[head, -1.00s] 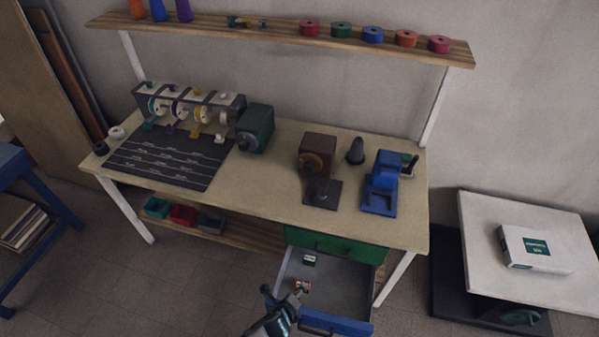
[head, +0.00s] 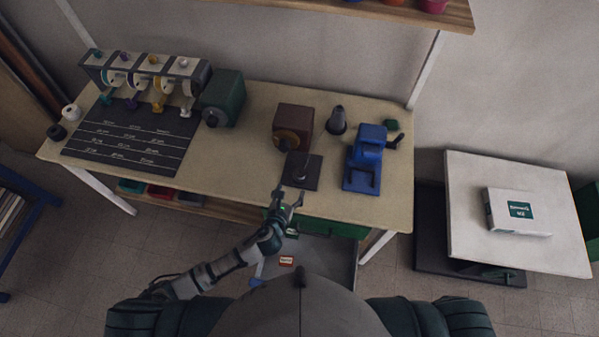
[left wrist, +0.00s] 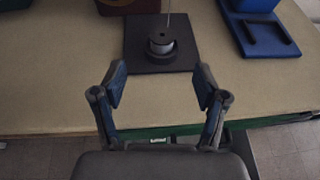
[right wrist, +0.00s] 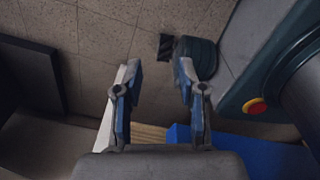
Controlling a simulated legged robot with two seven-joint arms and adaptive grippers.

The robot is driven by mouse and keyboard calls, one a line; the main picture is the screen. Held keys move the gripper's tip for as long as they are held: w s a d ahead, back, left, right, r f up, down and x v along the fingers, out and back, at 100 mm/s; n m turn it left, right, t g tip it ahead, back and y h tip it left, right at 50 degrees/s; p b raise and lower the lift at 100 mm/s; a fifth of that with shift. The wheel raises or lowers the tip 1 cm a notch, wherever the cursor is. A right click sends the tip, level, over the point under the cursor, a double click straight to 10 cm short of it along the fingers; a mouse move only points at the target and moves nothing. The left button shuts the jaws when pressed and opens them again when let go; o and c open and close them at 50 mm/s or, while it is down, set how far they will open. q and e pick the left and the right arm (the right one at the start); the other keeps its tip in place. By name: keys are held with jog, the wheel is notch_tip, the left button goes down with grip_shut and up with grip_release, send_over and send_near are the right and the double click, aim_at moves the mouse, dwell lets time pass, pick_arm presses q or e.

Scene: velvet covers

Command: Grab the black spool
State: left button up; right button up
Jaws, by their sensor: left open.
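A small black spool (head: 57,132) lies at the left end of the bench, beside a white one, in the head view. Another spool-like piece with dark flanges and a pale winding (left wrist: 161,43) stands upright on a square black plate (left wrist: 136,56) in the left wrist view. In the head view that plate (head: 313,174) is near the bench's front edge. My left gripper (head: 290,200) is open and empty at the front edge, just short of the plate. My right gripper (right wrist: 159,72) is open and empty, with floor beyond it.
A brown machine (head: 294,125), a dark cone (head: 337,121) and a blue device (head: 364,160) stand around the plate. A green machine (head: 224,98) and a dark mat (head: 128,137) lie left. The front strip of bench is clear.

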aim_at(300, 174)
pick_arm(q)
jog(key=b+x, duration=0.1)
jog(key=x, duration=1)
jog(key=shift+d+f, duration=0.15)
jog(key=shift+s, duration=0.15)
jog(key=c, duration=0.9)
